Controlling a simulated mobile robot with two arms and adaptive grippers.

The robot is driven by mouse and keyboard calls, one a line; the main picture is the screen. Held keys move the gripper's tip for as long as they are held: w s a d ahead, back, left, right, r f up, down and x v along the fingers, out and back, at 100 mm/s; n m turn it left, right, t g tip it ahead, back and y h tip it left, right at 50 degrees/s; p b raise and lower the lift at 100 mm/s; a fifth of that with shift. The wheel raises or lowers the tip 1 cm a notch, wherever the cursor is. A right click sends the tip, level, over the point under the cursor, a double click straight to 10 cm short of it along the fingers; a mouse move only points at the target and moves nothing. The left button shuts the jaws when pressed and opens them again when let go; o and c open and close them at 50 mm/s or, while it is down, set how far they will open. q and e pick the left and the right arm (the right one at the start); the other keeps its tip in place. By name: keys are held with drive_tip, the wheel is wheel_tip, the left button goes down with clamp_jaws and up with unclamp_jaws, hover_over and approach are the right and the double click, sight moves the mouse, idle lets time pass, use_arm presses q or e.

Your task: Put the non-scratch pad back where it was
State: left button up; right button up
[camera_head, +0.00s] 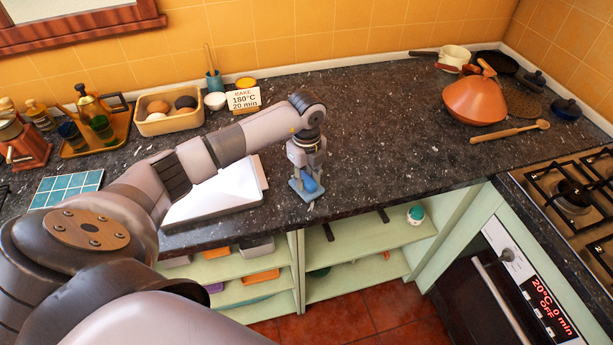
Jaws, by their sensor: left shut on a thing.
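My left gripper (308,174) is over the front edge of the dark speckled counter (390,130), pointing down. It is shut on a small blue thing, which looks like the non-scratch pad (312,185). A flat grey-blue part shows around the fingertips, close to the counter top; I cannot tell whether it touches the counter. The fingers hide part of the pad. My right gripper is not in view.
A white board-like thing (228,192) lies left of the gripper, partly behind my left arm. A tray of eggs (168,118) and a sign (244,99) stand behind. An orange tagine (474,101) and wooden spoon (510,132) are at right. The middle counter is clear. Open shelves (370,242) lie below.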

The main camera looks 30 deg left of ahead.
use_arm(q)
drive_tip(key=shift+f, duration=0.2)
drive_tip(key=o, duration=1)
drive_tip(key=shift+r, duration=0.1)
